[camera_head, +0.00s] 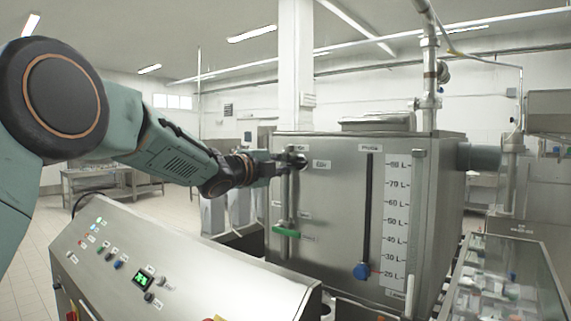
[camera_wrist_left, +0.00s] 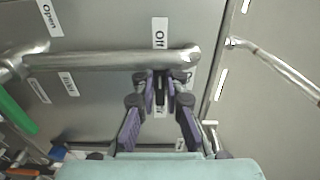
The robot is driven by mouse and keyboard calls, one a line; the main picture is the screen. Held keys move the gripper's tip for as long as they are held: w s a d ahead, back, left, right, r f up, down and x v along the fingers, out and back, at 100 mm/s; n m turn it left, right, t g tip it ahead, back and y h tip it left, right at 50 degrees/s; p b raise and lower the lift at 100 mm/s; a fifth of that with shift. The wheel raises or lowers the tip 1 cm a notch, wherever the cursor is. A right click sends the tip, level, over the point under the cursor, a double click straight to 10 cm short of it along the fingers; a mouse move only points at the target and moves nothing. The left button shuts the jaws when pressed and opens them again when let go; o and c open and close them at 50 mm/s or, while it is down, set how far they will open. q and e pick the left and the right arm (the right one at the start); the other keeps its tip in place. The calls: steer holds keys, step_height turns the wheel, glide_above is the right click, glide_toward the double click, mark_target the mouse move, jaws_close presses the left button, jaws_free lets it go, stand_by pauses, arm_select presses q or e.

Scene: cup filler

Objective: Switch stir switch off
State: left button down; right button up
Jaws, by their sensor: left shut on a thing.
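My left gripper (camera_head: 270,168) reaches from the left to the upper left of the steel tank's front (camera_head: 337,200). In the left wrist view its purple-grey fingers (camera_wrist_left: 160,84) are closed in on a small dark part, which seems to be the stir switch (camera_wrist_left: 161,92). The fingers hide much of it, so its exact position is unclear. An "Off" label (camera_wrist_left: 160,33) lies just beyond the fingertips, past a metal pipe; another label is partly hidden behind the fingers. The switch cannot be made out in the head view. My right gripper is not in view.
The metal pipe (camera_wrist_left: 110,61) runs close to the fingertips. A green valve handle (camera_head: 286,231) is below the gripper. A sloped control panel (camera_head: 170,265) stands in front; a glass-topped case (camera_head: 508,275) is at right.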

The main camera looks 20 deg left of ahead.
arm_select(q)
steer(key=shift+r, duration=0.1)
steer(key=c, duration=1.4)
jaws_free()
steer(key=v, duration=1.2)
